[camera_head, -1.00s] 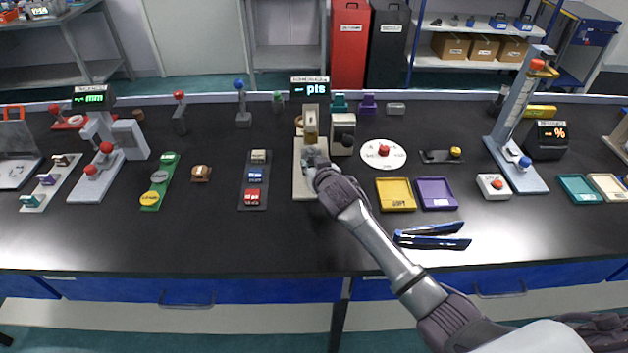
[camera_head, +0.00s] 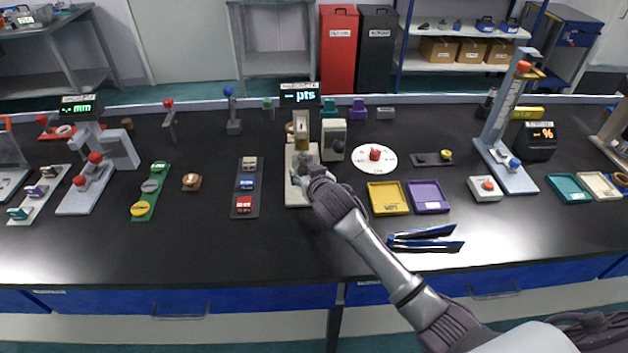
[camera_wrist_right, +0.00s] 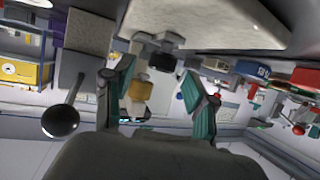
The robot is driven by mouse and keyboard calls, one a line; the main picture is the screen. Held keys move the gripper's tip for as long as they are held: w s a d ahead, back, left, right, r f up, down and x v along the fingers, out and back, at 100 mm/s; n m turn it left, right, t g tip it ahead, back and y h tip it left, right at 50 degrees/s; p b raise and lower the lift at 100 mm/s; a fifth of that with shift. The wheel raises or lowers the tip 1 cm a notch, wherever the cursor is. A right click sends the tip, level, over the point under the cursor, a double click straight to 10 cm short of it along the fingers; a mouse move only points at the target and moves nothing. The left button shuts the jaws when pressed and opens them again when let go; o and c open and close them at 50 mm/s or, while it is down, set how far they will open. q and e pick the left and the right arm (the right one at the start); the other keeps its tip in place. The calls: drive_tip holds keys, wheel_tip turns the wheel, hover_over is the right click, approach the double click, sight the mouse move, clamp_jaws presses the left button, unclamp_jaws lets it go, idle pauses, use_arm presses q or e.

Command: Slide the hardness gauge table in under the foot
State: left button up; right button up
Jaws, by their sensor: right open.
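The hardness gauge (camera_head: 301,125) stands at the back middle of the bench, with a tan-yellow body above a pale base plate (camera_head: 297,196) and a "pts" display (camera_head: 300,95) behind it. My right gripper (camera_head: 303,168) is low over the base plate, in front of the gauge body. In the right wrist view my right gripper (camera_wrist_right: 160,95) is open, its teal-padded fingers apart, with the yellowish gauge part (camera_wrist_right: 139,92) showing between them, beyond the tips. The gauge table is largely hidden by the gripper in the head view, and I cannot tell whether the fingers touch it.
A grey block with a dark knob (camera_head: 335,138) stands just right of the gauge; a lever with a black ball (camera_wrist_right: 60,121) shows in the wrist view. A strip of coloured blocks (camera_head: 246,188) lies left, yellow (camera_head: 388,212) and purple trays right. The bench front is mostly clear.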

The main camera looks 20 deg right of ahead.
drive_tip(key=v, duration=1)
drive_tip(key=shift+w, duration=0.1)
